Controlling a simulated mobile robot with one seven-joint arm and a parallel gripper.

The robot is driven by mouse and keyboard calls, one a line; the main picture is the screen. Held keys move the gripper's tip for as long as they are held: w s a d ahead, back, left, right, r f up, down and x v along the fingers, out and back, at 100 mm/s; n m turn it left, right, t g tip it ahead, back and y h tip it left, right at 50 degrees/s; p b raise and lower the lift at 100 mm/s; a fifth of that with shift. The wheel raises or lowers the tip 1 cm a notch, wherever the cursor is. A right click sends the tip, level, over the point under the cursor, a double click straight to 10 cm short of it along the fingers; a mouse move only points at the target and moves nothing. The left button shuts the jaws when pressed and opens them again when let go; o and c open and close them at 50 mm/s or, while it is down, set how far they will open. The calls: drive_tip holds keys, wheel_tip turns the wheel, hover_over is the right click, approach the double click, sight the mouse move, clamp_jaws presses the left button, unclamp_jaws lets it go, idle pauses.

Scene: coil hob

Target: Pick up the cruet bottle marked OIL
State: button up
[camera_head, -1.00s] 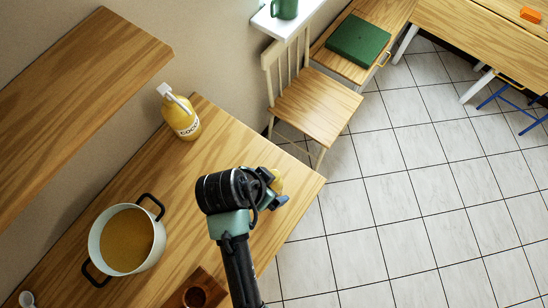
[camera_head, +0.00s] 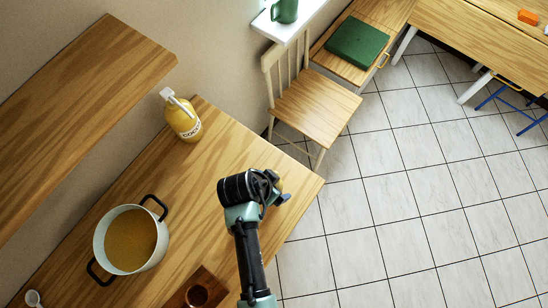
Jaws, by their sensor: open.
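My gripper (camera_head: 279,195) is over the right end of the wooden counter, seen from behind with the wrist covering most of it. One blue-grey fingertip shows; the jaws are open. A small yellow thing (camera_head: 281,185) shows just past the gripper, mostly hidden by it. I cannot tell its shape, read any mark on it, or tell whether it is between the fingers. No OIL mark can be read anywhere in view.
A yellow pump bottle (camera_head: 184,121) with a label that seems to read COCO stands by the wall. A shelf (camera_head: 90,95) overhangs the left. A chair (camera_head: 315,100) stands beyond.

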drive_tip(key=shift+c, duration=0.2)
clamp_jaws()
drive_tip(key=shift+r, duration=0.15)
